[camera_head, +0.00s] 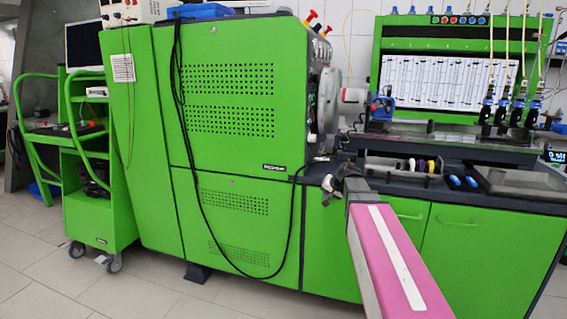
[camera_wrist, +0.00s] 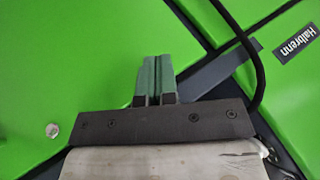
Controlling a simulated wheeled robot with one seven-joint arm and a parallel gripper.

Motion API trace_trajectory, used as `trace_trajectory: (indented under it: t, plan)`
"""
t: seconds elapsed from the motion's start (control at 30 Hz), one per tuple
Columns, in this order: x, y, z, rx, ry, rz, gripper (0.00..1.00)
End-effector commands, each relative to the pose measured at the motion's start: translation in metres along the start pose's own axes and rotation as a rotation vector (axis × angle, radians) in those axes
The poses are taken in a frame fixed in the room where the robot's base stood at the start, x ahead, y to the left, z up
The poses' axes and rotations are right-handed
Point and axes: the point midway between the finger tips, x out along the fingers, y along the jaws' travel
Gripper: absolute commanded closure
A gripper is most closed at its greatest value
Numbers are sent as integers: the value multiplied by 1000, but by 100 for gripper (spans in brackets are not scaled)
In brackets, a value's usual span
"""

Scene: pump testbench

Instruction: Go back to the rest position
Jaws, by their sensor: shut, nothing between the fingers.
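My gripper shows in the wrist view (camera_wrist: 154,65) as two green fingers close together on a dark mount, shut with nothing between them. Behind it are the green panels (camera_wrist: 65,60) of the test bench, a black cable and a label reading "Halbrenn". In the head view, my pink and white arm reaches from the lower right toward the bench's right part. Its dark end (camera_head: 350,182) is near the worktop edge; the fingertips cannot be made out there. The green pump testbench (camera_head: 240,110) fills the middle of the view.
A dark worktop (camera_head: 460,187) holds a tray (camera_head: 405,174) of small parts, blue-handled items (camera_head: 463,182) and a flat grey tray (camera_head: 520,184). A black cable (camera_head: 200,195) hangs down the bench front. A green trolley (camera_head: 95,170) stands left. Tiled floor (camera_head: 60,275) is open at lower left.

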Motion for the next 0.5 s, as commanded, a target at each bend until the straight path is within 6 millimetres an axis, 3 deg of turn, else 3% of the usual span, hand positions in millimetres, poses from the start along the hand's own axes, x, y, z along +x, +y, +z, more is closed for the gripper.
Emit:
trace_trajectory:
  t: [0.03, 0.1, 0.3, 0.5]
  plan:
    - [7, 12, 29, -16, -40, 35, 100]
    - [18, 28, 61, -43, -96, 84, 100]
    - [35, 74, 151, -122, -257, 223, 100]
    - [36, 116, 233, -201, -415, 352, 100]
